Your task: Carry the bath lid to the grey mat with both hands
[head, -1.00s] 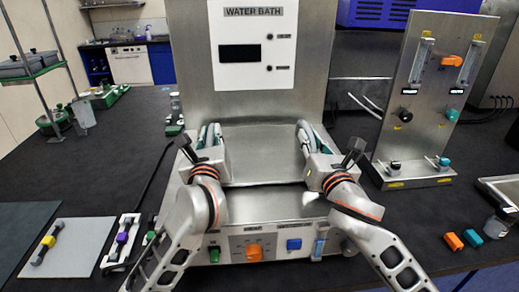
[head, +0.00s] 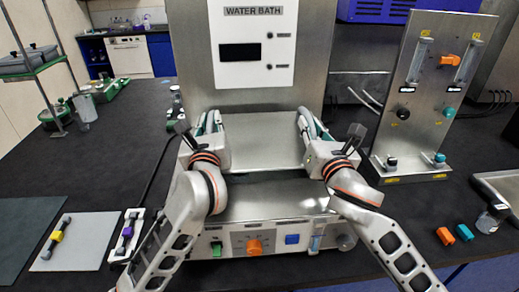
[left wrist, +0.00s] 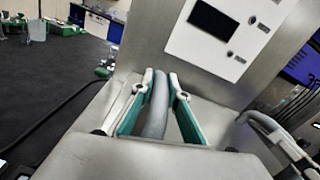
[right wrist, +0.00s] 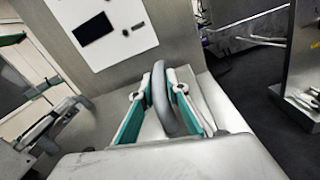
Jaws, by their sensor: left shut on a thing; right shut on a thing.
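The bath lid (head: 262,140) is a flat steel plate with a grey loop handle at each side. It is above the steel water bath (head: 275,198), with a dark band under its front edge. My left gripper (head: 208,122) is shut on the left handle, which shows between the green-lined fingers in the left wrist view (left wrist: 155,108). My right gripper (head: 306,124) is shut on the right handle, seen in the right wrist view (right wrist: 162,100). A dark grey mat (head: 22,230) is at the left edge, beside a pale grey mat (head: 88,252).
A yellow-banded piece (head: 55,238) lies on the pale mat. A purple-banded piece in a white holder (head: 126,232) is beside it. A steel panel with knobs (head: 425,100) stands right. Orange (head: 445,236) and teal (head: 464,233) blocks lie front right. The black bench left of the bath is mostly clear.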

